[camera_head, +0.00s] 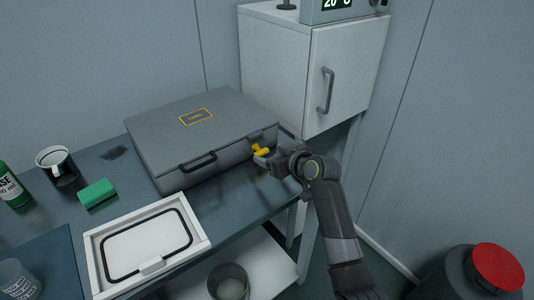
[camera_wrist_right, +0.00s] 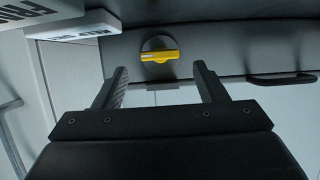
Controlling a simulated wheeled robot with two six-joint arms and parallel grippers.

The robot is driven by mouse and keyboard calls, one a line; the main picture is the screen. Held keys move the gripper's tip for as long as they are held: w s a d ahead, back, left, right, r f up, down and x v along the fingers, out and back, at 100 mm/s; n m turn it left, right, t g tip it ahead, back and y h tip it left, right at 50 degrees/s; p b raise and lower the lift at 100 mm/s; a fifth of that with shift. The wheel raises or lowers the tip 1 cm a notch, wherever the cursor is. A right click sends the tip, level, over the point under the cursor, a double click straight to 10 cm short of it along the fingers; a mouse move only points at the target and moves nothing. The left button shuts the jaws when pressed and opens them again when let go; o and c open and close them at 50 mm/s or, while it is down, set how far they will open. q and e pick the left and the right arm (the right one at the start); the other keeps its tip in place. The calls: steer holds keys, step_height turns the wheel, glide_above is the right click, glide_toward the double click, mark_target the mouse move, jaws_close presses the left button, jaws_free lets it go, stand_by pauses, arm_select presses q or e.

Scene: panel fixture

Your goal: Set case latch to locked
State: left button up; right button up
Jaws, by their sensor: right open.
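The grey case (camera_head: 205,130) lies closed on the table, with a dark handle (camera_head: 198,162) on its front. Its yellow latch (camera_head: 260,150) is at the right part of the front face. In the right wrist view the latch (camera_wrist_right: 158,56) is a yellow bar on a dark round base, lying roughly level across the picture. My right gripper (camera_head: 262,160) is at the latch in the head view. In the wrist view its open fingers (camera_wrist_right: 160,82) stand either side below the latch, apart from it, with nothing between them. My left gripper is not in view.
A white cabinet (camera_head: 345,75) stands close behind the case on the right. A white framed tray (camera_head: 103,268), a green sponge (camera_head: 97,193), a mug (camera_head: 56,162) and a green bottle (camera_head: 12,187) are to the left. A red-lidded bin (camera_head: 497,268) stands at the lower right.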

mark_target(259, 151)
steer(key=shift+x, duration=1.35)
steer(key=c, duration=1)
